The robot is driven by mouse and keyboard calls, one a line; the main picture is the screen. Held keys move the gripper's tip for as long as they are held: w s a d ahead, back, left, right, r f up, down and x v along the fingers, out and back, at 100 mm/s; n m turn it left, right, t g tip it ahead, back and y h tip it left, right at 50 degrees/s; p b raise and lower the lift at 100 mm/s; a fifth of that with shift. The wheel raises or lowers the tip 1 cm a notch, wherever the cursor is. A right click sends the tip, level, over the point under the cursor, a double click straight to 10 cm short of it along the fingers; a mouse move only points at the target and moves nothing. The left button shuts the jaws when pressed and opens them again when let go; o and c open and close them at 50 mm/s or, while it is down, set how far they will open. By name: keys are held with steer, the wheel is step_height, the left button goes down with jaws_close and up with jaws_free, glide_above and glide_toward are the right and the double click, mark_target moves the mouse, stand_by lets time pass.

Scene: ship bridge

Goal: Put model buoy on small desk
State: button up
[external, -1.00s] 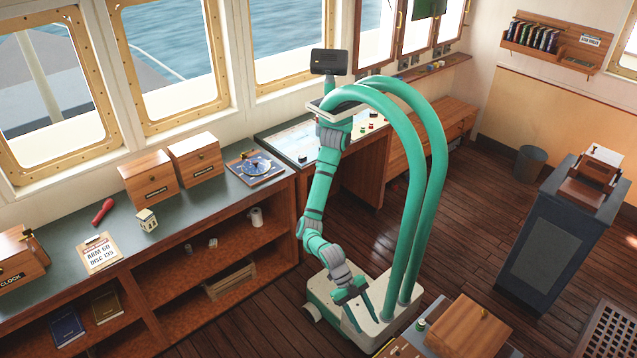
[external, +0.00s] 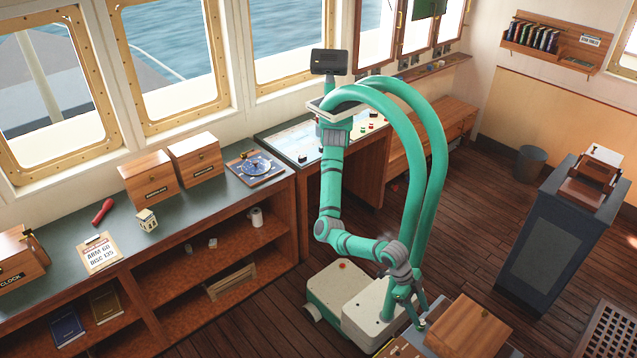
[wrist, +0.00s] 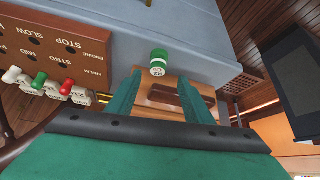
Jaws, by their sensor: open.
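A small green and white cylinder, which looks like the model buoy (wrist: 158,62), stands on the blue-grey top of a console. It lies beyond my fingertips, roughly between their lines, and nothing grips it. In the external view the buoy (external: 421,323) is a small green spot at the bottom edge, right by my gripper (external: 411,312). In the wrist view my gripper (wrist: 163,84) is open and empty, its two green fingers apart. A dark stand with a sloped wooden top (external: 550,240), possibly the small desk, is at the right; I cannot be sure.
A wooden box (external: 470,325) sits on the console close beside the buoy. A long counter (external: 190,215) runs under the windows. Open floor (external: 465,230) lies between console and stand.

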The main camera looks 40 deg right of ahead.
mark_target(423, 323)
steer(key=shift+a+x, duration=0.15)
steer(key=shift+x, duration=1.15)
steer(key=shift+a+x, duration=0.1)
steer(key=shift+x, duration=1.15)
steer(key=shift+w+f, duration=0.15)
jaws_close()
steer(key=shift+r, duration=0.35)
steer(key=w+a, duration=0.2)
steer(key=w, duration=0.7)
steer(key=w+a, duration=0.2)
steer(key=w, duration=0.7)
steer(key=w+a+m+t+y, duration=0.1)
steer(key=w+a+m+y, duration=0.3)
steer(key=w+a, duration=0.9)
steer(key=w+a+m+t+y, duration=0.1)
steer(key=w+a+m+y, duration=0.1)
steer(key=w+a+m, duration=1)
steer(key=w+a+r+m+t+y, duration=0.1)
steer(key=w+m+t, duration=0.4)
steer(key=w, duration=3.2)
steer(key=shift+a+m+t+y, duration=0.3)
steer(key=shift+a+m, duration=0.15)
steer(key=shift+m, duration=0.15)
